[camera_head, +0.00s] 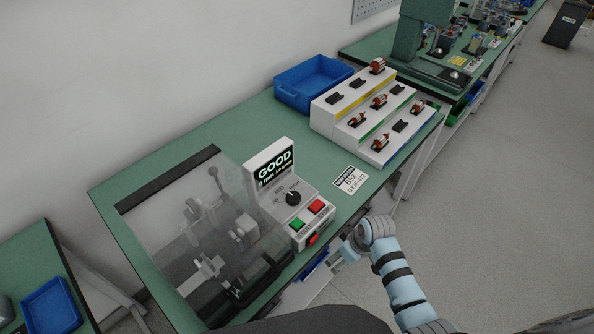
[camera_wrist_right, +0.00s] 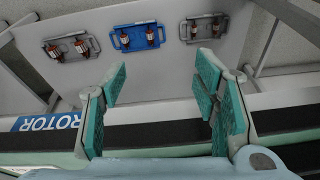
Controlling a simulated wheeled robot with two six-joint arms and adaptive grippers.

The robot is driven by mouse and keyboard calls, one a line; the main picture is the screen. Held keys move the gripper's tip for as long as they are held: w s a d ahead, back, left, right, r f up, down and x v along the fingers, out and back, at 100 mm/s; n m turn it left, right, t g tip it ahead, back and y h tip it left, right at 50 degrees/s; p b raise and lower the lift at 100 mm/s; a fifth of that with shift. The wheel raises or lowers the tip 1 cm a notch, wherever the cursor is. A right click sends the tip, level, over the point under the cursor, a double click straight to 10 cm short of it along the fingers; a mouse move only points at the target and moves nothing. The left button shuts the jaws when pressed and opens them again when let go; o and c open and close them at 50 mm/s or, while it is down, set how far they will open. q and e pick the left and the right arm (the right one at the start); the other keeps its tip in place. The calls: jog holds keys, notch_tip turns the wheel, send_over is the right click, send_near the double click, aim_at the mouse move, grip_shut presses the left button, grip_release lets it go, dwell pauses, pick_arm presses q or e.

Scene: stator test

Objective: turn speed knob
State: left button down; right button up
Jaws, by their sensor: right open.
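The speed knob (camera_head: 293,198) is a round black knob on the sloped face of the white control box, above a green button (camera_head: 298,223) and a red button (camera_head: 316,206). The box's display (camera_head: 273,168) reads GOOD. My right gripper (camera_head: 338,258) is off the table's front edge, below and to the right of the knob and apart from it. In the right wrist view its two teal-padded fingers (camera_wrist_right: 163,95) stand wide apart with nothing between them. The knob is not in the wrist view. My left gripper is not in view.
A clear cover (camera_head: 180,225) encloses the test fixture left of the control box. A white card (camera_head: 350,180) lies right of it. A stepped white rack (camera_head: 340,119) with rotors and a blue bin (camera_head: 313,80) stand behind. The wrist view shows small trays (camera_wrist_right: 138,37) with parts.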

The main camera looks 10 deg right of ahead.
jog(key=w+a+r+n+p, duration=0.1)
jog(key=w+r+n+p, duration=0.15)
jog(key=r, duration=0.85)
jog(key=n+y, duration=0.2)
jog(key=n, duration=0.4)
send_near(294, 196)
jog(key=shift+g, duration=0.3)
jog(key=x, duration=0.2)
jog(key=b+x, duration=0.1)
jog(key=x, duration=0.5)
jog(key=shift+w+f+b, duration=0.2)
jog(key=shift+w+b, duration=0.1)
jog(key=shift+b, duration=0.05)
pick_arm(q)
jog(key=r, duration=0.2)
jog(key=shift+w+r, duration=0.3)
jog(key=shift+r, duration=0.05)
pick_arm(e)
jog(key=shift+s, duration=0.1)
jog(key=shift+c, duration=1)
jog(key=shift+y, duration=0.3)
jog(key=c, duration=1)
